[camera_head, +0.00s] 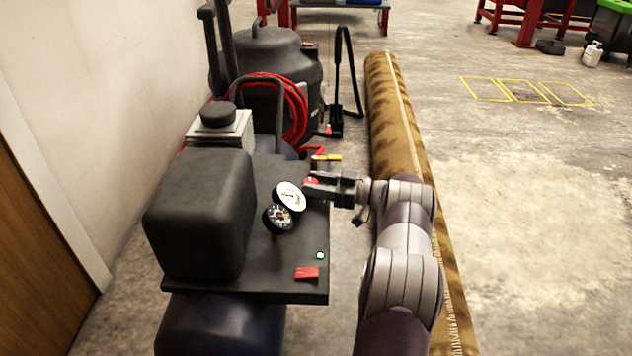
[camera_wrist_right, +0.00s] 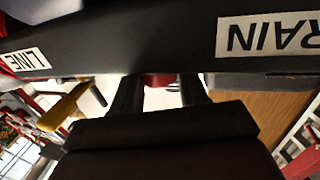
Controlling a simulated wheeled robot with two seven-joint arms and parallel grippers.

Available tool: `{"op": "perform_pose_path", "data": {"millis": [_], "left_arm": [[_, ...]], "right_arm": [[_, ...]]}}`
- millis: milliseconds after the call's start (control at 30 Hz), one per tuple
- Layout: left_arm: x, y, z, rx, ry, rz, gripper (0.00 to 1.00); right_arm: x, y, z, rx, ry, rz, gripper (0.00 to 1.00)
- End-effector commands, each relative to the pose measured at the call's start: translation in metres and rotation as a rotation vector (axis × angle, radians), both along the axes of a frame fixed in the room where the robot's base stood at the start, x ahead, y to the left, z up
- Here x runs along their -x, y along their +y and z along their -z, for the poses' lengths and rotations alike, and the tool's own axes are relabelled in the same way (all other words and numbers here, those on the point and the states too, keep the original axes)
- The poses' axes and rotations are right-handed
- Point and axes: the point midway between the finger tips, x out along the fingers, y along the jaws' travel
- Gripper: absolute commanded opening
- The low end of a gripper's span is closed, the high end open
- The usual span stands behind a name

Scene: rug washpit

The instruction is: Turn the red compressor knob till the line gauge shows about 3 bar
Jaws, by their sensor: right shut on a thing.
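The compressor (camera_head: 200,215) stands at the left, with a dark flat panel (camera_head: 300,285). My right gripper (camera_head: 316,185) is at the panel's right edge, shut on the red knob (camera_head: 310,181). In the wrist view a bit of the red knob (camera_wrist_right: 158,79) shows between the two fingers (camera_wrist_right: 160,95). My left gripper is not in view.
A red switch (camera_head: 307,273) sits at the panel's near corner. A yellow handle (camera_wrist_right: 64,107) is beside the gripper, near a LINE label (camera_wrist_right: 24,59). A rolled rug (camera_head: 393,120) lies right of the compressor. A black tank with red hose (camera_head: 296,110) stands behind.

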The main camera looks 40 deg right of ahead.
Motion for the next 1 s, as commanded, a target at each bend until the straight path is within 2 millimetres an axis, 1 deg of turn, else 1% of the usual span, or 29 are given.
{"op": "perform_pose_path", "data": {"millis": [33, 300, 767, 800, 1000], "left_arm": [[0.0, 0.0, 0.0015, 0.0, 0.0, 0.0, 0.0], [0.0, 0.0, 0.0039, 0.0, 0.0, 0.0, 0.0], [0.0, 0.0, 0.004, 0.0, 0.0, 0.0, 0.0], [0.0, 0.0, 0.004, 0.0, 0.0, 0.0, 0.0], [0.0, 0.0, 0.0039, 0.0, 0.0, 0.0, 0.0]], "right_arm": [[0.0002, -0.0006, 0.0031, 0.0, 0.003, -0.019, 0.12], [-0.0005, -0.0012, 0.0025, -0.002, 0.003, -0.095, 0.12], [-0.0005, -0.0011, 0.0017, -0.002, 0.002, -0.107, 0.12], [-0.0005, -0.0011, 0.0017, -0.002, 0.002, -0.107, 0.53], [-0.001, -0.0011, 0.0009, -0.002, 0.001, -0.106, 0.53]]}}
